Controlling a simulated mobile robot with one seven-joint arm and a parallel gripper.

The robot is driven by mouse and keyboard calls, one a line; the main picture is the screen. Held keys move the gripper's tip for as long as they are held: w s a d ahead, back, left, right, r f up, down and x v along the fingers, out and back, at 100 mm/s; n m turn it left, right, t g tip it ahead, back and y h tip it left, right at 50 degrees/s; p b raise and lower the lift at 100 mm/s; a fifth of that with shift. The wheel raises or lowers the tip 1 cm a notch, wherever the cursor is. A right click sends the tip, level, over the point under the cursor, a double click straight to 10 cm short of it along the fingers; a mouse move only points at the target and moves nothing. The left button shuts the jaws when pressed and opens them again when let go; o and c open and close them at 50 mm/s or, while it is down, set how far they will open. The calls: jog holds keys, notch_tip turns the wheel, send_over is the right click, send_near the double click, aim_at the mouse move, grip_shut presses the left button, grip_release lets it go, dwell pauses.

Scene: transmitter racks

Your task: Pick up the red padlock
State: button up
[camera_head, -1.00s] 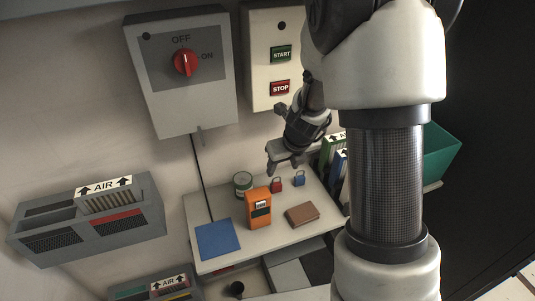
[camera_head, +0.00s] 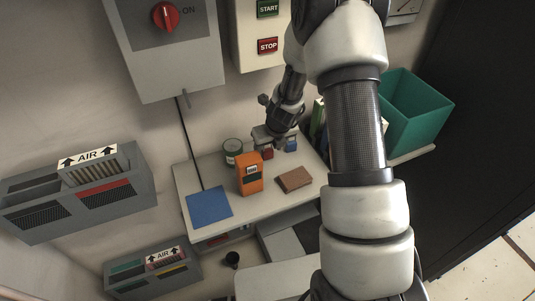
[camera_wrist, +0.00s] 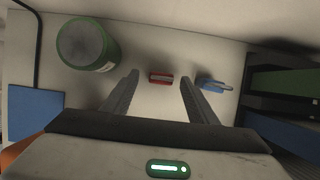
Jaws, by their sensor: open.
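The red padlock (camera_head: 267,153) stands on the shelf, partly hidden behind my gripper in the head view. In the wrist view the red padlock (camera_wrist: 160,78) lies between my two fingers, with a gap on each side, just ahead of the fingertips' middle. My gripper (camera_wrist: 158,85) is open and empty. In the head view my gripper (camera_head: 266,140) is low over the shelf, right at the padlock. The blue padlock (camera_wrist: 215,86) is just right of the right finger; it also shows in the head view (camera_head: 291,146).
A green-banded can (camera_wrist: 88,44) stands left of the left finger. Binders stand at the right, near a green bin (camera_head: 412,112).

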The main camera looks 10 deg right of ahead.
jog(key=shift+x, duration=1.45)
jog(key=c, duration=1.2)
jog(key=shift+r, duration=0.1)
jog(key=shift+s+d+r, duration=0.1)
jog(key=shift+s+r, duration=0.05)
jog(key=shift+r, duration=0.25)
notch_tip(320, 180, up, 7)
jog(key=shift+f+p, duration=0.1)
jog(key=shift+p, duration=0.6)
jog(key=s+d+b, duration=0.1)
jog(key=s+b, duration=0.1)
jog(key=s, duration=0.4)
jog(key=s+d+b, duration=0.1)
jog(key=s+b, duration=0.2)
jog(key=s, duration=0.4)
jog(key=s+d+b, duration=0.1)
jog(key=s+b, duration=0.1)
jog(key=s, duration=0.4)
jog(key=shift+s+d+f+b, duration=0.15)
jog(key=shift+d+f+b, duration=0.2)
jog(key=shift+d, duration=0.05)
